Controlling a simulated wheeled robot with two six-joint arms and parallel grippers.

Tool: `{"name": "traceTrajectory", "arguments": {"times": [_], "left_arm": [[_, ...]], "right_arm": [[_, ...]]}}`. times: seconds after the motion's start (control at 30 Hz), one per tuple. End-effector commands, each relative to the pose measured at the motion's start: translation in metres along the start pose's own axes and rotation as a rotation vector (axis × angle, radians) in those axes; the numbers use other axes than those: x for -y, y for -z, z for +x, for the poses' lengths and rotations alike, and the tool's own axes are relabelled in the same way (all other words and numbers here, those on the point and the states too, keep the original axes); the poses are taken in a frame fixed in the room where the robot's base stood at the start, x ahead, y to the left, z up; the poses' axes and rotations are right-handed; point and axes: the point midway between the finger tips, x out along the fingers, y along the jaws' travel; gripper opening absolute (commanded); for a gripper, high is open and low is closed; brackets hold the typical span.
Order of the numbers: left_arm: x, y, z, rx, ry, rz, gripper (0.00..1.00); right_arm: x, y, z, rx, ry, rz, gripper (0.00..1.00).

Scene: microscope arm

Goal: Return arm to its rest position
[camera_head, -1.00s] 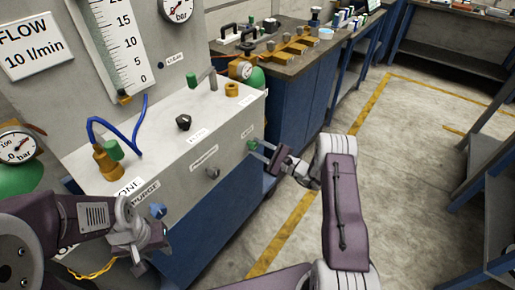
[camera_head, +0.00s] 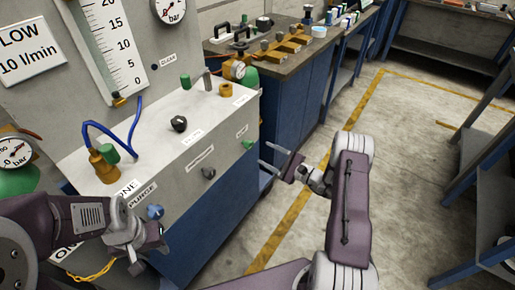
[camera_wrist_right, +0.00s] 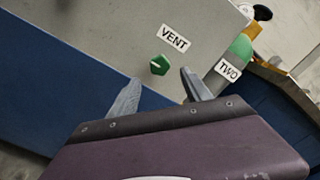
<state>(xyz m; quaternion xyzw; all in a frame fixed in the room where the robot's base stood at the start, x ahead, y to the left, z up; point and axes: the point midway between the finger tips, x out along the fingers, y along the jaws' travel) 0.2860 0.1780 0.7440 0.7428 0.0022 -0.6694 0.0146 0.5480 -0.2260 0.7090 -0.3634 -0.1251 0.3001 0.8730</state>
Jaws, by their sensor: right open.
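My right gripper (camera_head: 267,156) is open and empty, a little out from the front of the grey panel box. In the right wrist view its two fingers (camera_wrist_right: 158,84) point toward the green VENT knob (camera_wrist_right: 159,65), with a gap between them and the knob. The same green knob (camera_head: 247,144) shows in the head view, apart from the fingertips. My left gripper (camera_head: 145,240) is at the lower left, close to the blue knob (camera_head: 155,211) by the PURGE label. Whether its fingers are open or shut cannot be made out.
The grey box (camera_head: 195,150) carries a black knob (camera_head: 179,124), a brass fitting with a blue hose (camera_head: 105,165) and several labels. A workbench (camera_head: 285,60) stands behind it. The floor to the right of my right arm is open, with yellow lines (camera_head: 350,110).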

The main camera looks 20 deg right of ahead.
Motion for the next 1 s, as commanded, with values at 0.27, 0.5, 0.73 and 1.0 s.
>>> {"name": "traceTrajectory", "arguments": {"times": [0.27,0.5,0.73,1.0], "left_arm": [[0.000,0.000,-0.002,0.000,0.000,0.000,0.36],[0.000,0.000,-0.002,0.000,0.000,0.000,0.36],[0.000,0.000,-0.002,0.000,0.000,0.000,0.36],[0.000,0.000,-0.002,0.000,0.000,0.000,0.36]], "right_arm": [[-0.001,0.000,-0.019,0.000,-0.001,0.000,0.57],[-0.001,0.000,-0.018,0.000,-0.001,0.000,0.57],[0.004,-0.020,0.001,0.046,-0.029,-0.039,0.57],[-0.017,-0.226,0.055,0.405,-0.406,-0.351,0.57]]}}
